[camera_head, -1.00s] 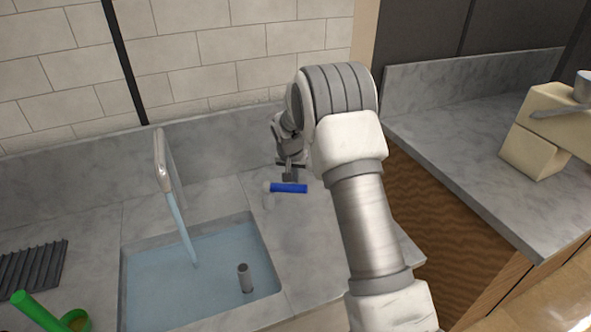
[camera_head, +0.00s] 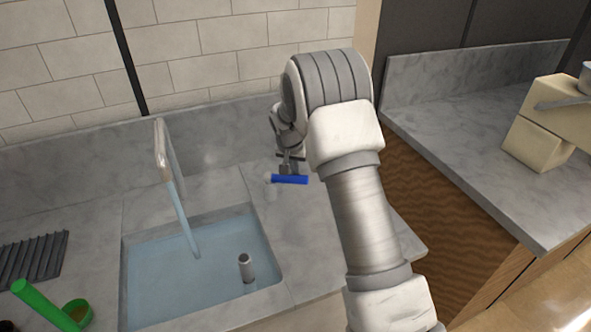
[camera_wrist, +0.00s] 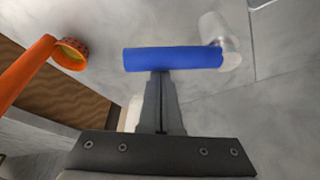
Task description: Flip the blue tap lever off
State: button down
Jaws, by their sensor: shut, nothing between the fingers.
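The blue tap lever (camera_head: 290,179) sits on a short pale post to the right of the sink and points right in the head view. In the wrist view the blue lever (camera_wrist: 172,58) lies across the picture, with its silver pivot (camera_wrist: 219,40) at its right end. My gripper (camera_head: 287,168) is just behind the lever in the head view. In the wrist view my gripper (camera_wrist: 160,76) is shut and empty, its fingertips at the lever's edge near the middle; contact cannot be told for sure. Water runs from the spout (camera_head: 163,150) into the sink.
The sink basin (camera_head: 139,318) holds water and a grey upright pipe (camera_head: 246,268). A green-handled tool (camera_head: 45,305) and a dark ribbed mat (camera_head: 34,257) lie at left. An orange-handled round tool (camera_wrist: 38,58) shows in the wrist view. A beige appliance (camera_head: 538,142) stands on the right counter.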

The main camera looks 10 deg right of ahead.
jog(key=shift+s+f, duration=0.1)
jog(key=shift+s, duration=0.05)
jog(key=shift+s+a+m+g+h+b, duration=0.15)
jog(key=shift+s+a+m+h+b, duration=0.1)
jog(key=shift+s+m+b, duration=0.35)
jog(key=shift+s+a+m+g+h+b, duration=0.15)
jog(key=shift+s+a+m+b, duration=0.1)
jog(key=shift+m+b, duration=0.5)
jog(key=s+a+m, duration=0.1)
jog(key=m, duration=0.1)
jog(key=s+a+m+g, duration=0.1)
jog(key=m, duration=0.1)
jog(key=s+a+m+h, duration=0.1)
jog(key=m, duration=0.1)
jog(key=shift+s+a+m+g, duration=0.2)
jog(key=shift+a+m+g, duration=0.05)
jog(key=shift+g, duration=0.15)
jog(key=shift+a, duration=0.1)
